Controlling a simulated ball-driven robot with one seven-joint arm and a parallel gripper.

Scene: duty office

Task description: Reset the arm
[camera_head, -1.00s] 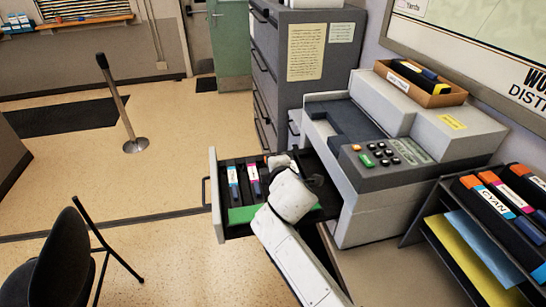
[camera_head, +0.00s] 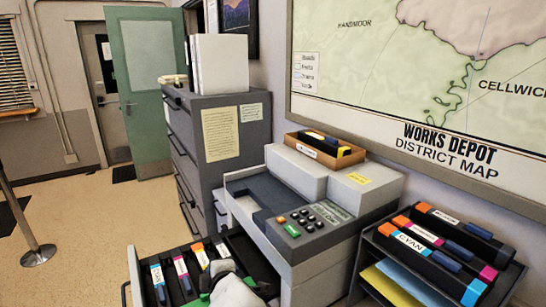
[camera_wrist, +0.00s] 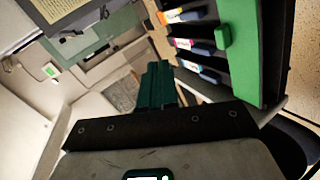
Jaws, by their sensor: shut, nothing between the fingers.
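My gripper (camera_wrist: 158,84) shows as two dark teal fingers closed together, with nothing between them, in the wrist view. In the head view my white wrist is over the right part of the open drawer at the bottom edge; the fingertips are not clear there. The drawer (camera_head: 135,272) is pulled out of the grey printer (camera_head: 325,245). Several cartridges with blue, magenta and orange ends lie in it, including a blue-ended cartridge (camera_head: 157,276). In the wrist view the cartridges (camera_wrist: 190,44) and a green drawer part (camera_wrist: 222,45) are right of the fingers, apart from them.
A sloped rack (camera_head: 365,292) of toner cartridges stands right of the printer. A cardboard tray (camera_head: 350,156) sits on the printer. A grey filing cabinet (camera_head: 195,135) stands behind. Open floor (camera_head: 75,215) with a post (camera_head: 38,255) is to the left.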

